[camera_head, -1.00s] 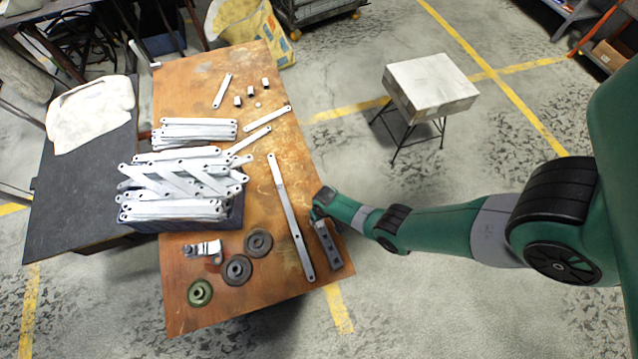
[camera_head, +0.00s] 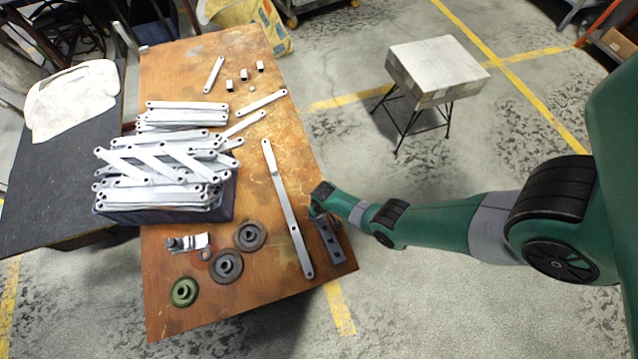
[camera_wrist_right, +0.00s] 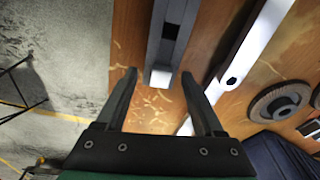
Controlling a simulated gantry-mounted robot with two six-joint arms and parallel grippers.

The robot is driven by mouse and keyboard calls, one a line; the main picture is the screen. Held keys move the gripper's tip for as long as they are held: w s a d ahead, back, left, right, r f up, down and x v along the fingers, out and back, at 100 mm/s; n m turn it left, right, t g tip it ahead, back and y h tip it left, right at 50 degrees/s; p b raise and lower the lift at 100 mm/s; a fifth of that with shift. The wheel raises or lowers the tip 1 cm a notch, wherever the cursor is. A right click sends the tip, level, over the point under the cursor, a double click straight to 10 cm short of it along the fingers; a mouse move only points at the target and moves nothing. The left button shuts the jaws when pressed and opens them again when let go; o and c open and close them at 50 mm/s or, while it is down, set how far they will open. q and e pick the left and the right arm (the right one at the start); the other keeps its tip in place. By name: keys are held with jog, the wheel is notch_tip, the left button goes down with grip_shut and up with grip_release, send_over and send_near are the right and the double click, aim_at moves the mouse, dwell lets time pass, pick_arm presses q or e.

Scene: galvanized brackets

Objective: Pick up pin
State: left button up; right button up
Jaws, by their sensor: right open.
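No piece is clearly marked as the pin. Several small pale metal pieces stand at the table's far end, among them a short piece with a dark side (camera_head: 230,86) and a tiny round one (camera_head: 252,89); either kind could be it. My right gripper (camera_wrist_right: 160,80) is open and empty by the table's right edge. In the right wrist view, the near end of a grey bar with square holes (camera_wrist_right: 165,50) shows between and beyond its fingertips; contact cannot be told. That bar (camera_head: 328,238) also shows in the head view. My left gripper is out of view.
A long pale bar (camera_head: 286,208) lies left of the gripper. Dark discs (camera_head: 227,266), a green disc (camera_head: 184,292) and a metal fitting (camera_head: 188,243) lie at the near left. A dark blue bin (camera_head: 150,215) holds stacked brackets (camera_head: 165,165). A stool (camera_head: 437,70) stands right.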

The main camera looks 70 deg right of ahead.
grip_shut()
dwell(0.3)
jog(key=shift+r, duration=0.15)
notch_tip(320, 180, up, 4)
jog(key=p, duration=0.4)
jog(key=shift+p, duration=0.4)
jog(key=s+r+p, duration=0.8)
jog(key=s+p, duration=0.3)
jog(key=s, duration=0.3)
jog(key=shift+r, duration=0.4)
